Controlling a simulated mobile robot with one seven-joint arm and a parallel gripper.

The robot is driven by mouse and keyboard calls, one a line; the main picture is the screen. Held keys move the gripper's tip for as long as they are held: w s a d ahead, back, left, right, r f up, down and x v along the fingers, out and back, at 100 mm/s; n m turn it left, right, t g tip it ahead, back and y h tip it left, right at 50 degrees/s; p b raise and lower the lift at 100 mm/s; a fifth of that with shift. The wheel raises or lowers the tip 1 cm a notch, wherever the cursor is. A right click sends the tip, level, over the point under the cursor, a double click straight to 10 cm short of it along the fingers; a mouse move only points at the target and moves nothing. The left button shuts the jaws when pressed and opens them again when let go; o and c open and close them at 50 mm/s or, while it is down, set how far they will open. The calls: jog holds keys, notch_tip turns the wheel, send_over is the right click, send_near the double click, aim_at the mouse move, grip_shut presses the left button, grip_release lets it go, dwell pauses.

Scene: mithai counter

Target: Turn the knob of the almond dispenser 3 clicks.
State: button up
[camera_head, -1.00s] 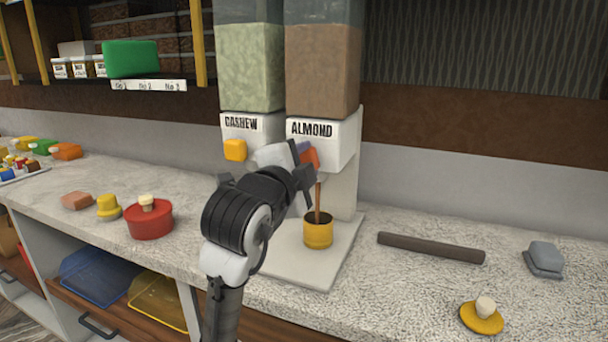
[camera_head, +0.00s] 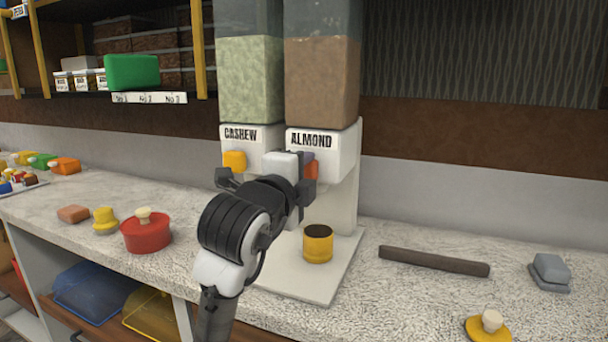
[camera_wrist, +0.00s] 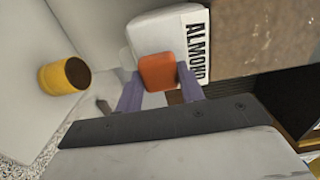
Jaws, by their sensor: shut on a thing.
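The almond dispenser (camera_head: 341,150) stands at the back of the counter, with brown contents in its clear hopper and the label ALMOND. Its orange-red knob (camera_wrist: 157,72) sits between the two purple fingers of my gripper (camera_wrist: 160,88) in the wrist view. My gripper is shut on the knob; in the head view (camera_head: 307,170) my wrist partly hides it. A yellow cup (camera_head: 318,246) with a dark inside stands on the white base below the spout. It also shows at the left of the wrist view (camera_wrist: 62,77).
The cashew dispenser (camera_head: 240,137) with a yellow knob (camera_head: 234,161) stands just left. A red lidded pot (camera_head: 146,234) is on the counter at left. A dark bar (camera_head: 433,261), a grey block (camera_head: 550,271) and a yellow lid (camera_head: 487,328) lie at right.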

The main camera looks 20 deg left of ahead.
jog(key=o, duration=1)
jog(key=s+b, duration=0.1)
jog(key=s, duration=1.3)
jog(key=shift+a+b, duration=0.2)
jog(key=shift+b, duration=0.1)
jog(key=shift+w, duration=0.1)
